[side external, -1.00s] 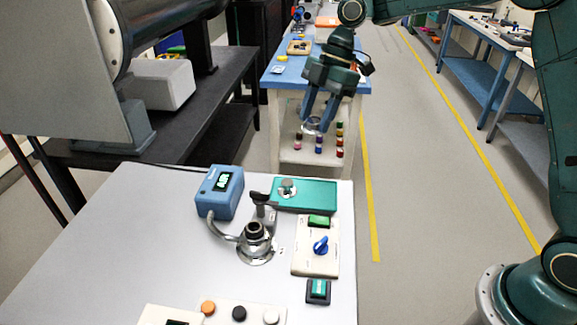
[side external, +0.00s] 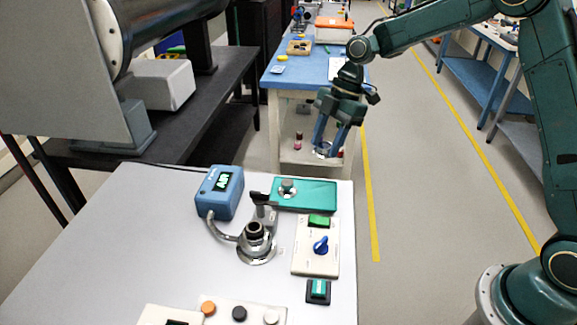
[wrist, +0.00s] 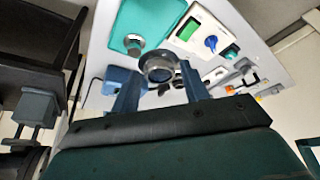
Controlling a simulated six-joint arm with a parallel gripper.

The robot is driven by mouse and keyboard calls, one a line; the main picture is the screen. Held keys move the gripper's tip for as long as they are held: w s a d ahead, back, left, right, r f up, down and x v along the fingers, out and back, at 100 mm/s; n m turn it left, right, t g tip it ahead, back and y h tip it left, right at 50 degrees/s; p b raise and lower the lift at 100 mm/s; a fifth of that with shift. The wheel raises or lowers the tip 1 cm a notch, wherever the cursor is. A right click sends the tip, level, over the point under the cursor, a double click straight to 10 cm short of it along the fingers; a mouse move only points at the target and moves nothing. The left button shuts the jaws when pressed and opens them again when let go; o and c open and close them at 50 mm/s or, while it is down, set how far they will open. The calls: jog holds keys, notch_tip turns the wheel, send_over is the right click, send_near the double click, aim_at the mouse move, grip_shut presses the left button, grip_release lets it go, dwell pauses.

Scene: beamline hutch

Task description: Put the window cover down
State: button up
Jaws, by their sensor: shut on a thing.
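My gripper (side external: 331,148) is shut on the window cover (side external: 323,151), a small round grey piece. It holds the cover in the air beyond the far edge of the near white bench. In the wrist view, the cover (wrist: 160,67) shows as a dark-centred ring between my two fingertips (wrist: 161,78). The fingers hide part of the cover in the side view. A teal tray (side external: 318,197) with a round metal piece (side external: 287,187) on it lies at the bench's far edge, below and left of my gripper.
On the white bench (side external: 120,235) are a blue display box (side external: 220,192), a round metal fitting with a dark top (side external: 256,240), a switch panel (side external: 315,258) and a small green-topped block (side external: 318,291). A blue-topped table (side external: 290,75) stands behind. The bench's left part is clear.

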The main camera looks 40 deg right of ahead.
send_over(318, 196)
jog(key=d, duration=0.2)
jog(key=f, duration=0.9)
jog(key=shift+a, duration=0.25)
jog(key=shift+f, duration=0.1)
jog(key=shift+f, duration=2)
jog(key=shift+f, duration=0.1)
jog(key=o, duration=1)
jog(key=v, duration=1.2)
